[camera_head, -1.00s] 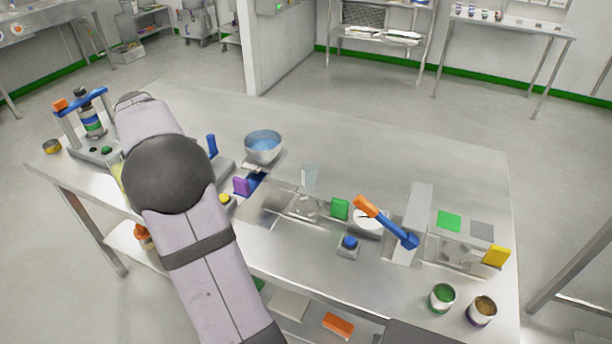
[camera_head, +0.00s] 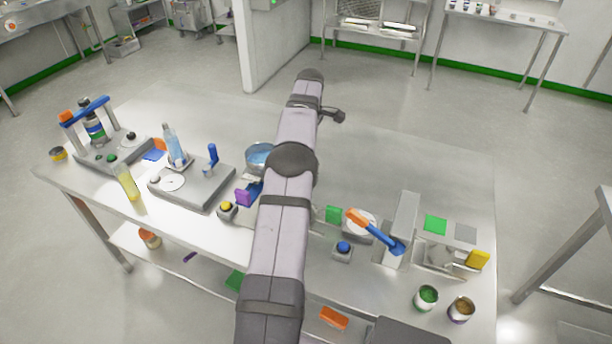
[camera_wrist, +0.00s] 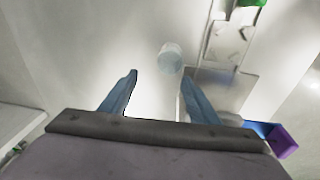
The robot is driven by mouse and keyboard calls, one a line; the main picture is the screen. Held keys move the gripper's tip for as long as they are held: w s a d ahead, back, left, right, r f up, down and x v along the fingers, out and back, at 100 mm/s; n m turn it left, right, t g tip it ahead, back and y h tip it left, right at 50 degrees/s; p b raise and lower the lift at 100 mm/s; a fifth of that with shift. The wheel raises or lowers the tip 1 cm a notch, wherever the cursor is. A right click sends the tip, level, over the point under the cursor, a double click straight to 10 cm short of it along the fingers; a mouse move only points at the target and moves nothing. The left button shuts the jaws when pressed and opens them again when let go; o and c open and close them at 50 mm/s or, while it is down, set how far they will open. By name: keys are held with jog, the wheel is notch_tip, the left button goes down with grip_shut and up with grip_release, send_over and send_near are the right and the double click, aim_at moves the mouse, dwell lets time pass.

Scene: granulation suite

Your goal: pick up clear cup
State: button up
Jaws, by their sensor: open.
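The clear cup (camera_wrist: 171,58) stands on the steel table in the wrist view, ahead of my gripper (camera_wrist: 158,78) and between the lines of its two blue fingers, a little right of middle. The fingers are apart with nothing between them. The cup looks clear of both fingertips. In the head view my arm covers the place where the cup stands, so it is hidden there. My gripper's fingers cannot be made out in the head view.
A bowl of blue material (camera_head: 259,156) is partly behind my arm. A purple-handled piece (camera_wrist: 283,142) lies right of my gripper.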

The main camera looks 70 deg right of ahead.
jog(key=shift+t+y, duration=0.3)
jog(key=shift+y, duration=0.1)
jog(key=shift+s+a+f+p, duration=0.2)
jog(key=shift+f+p, duration=0.35)
jog(key=shift+f, duration=0.85)
jog(key=shift+s+a+f+p, duration=0.15)
jog(key=shift+f+p, duration=0.45)
jog(key=shift+f, duration=0.85)
jog(key=shift+s+a+f+p, duration=0.2)
jog(key=shift+f+p, duration=0.35)
jog(key=shift+f, duration=0.85)
jog(key=c, duration=1.2)
